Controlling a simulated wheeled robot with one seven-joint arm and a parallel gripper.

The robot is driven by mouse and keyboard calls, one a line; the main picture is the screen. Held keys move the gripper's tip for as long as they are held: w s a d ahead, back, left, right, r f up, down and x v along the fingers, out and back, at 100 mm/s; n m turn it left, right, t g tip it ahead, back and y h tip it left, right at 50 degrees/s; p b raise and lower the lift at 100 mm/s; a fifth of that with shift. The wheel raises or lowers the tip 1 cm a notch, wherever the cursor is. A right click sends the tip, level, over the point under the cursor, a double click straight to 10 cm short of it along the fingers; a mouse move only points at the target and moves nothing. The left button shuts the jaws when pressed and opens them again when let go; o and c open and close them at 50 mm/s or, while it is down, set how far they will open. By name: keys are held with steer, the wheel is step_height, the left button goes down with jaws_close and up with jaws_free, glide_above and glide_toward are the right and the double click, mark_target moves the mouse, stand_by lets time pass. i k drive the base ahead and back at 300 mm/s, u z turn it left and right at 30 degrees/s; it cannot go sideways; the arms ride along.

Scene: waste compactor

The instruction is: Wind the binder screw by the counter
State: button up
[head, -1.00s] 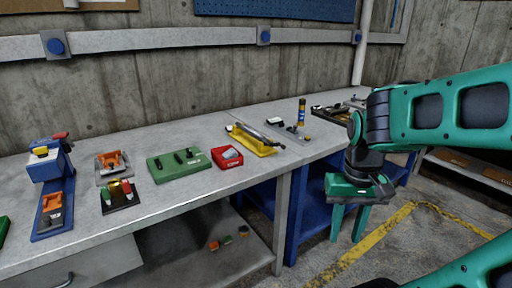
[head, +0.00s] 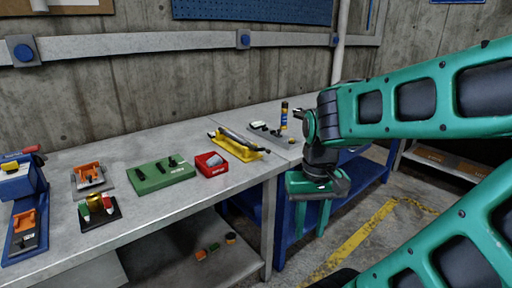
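I cannot tell for sure which thing is the binder screw or the counter. A yellow tray (head: 249,155) with a long grey rod-like tool (head: 240,139) lies near the right end of the grey workbench (head: 225,192). A small black base (head: 93,219) with a brass-coloured part and red and green pieces stands nearer the left. A blue fixture (head: 18,190) with a red lever is at the left edge. My gripper (head: 318,193) hangs right of the bench, apart from everything on it.
On the bench are an orange part on a grey plate (head: 88,178), a green block (head: 160,177) with black pegs, and a red bin (head: 210,168). A blue-and-yellow tube (head: 284,117) stands farther back. Small parts (head: 208,251) lie below. The floor by the yellow line (head: 362,240) is clear.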

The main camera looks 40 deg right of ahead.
mark_target(235, 137)
steer(key=i, duration=0.85)
steer(key=z, duration=0.05)
